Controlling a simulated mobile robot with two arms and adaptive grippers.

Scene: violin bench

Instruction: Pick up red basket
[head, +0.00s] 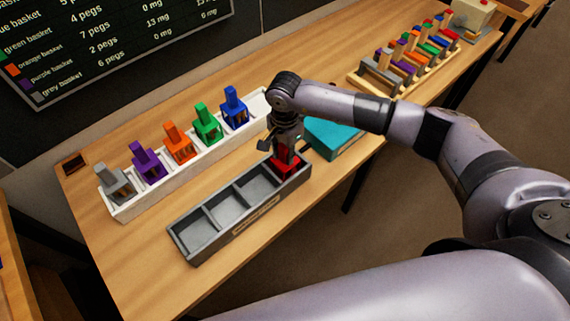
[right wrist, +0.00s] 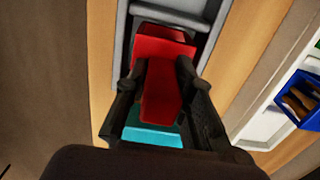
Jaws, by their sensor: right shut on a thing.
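The red basket (head: 287,163) is in the head view at the right-end compartment of the grey tray (head: 222,235). My right gripper (head: 287,148) is above it, pointing down, and hides its upper part. In the right wrist view, my right gripper (right wrist: 160,95) has a finger on each side of the basket's red handle and is shut on it. The red basket's body (right wrist: 163,47) shows beyond the handle, at the tray's compartment. Whether its base touches the tray floor I cannot tell. My left gripper is not in view.
A white rack (head: 150,205) behind the tray holds grey, purple, orange, green and blue baskets (head: 235,108). A teal box (head: 335,137) lies right of my gripper. A wooden rack of coloured pieces (head: 405,62) stands farther right. Bare table lies left of the tray.

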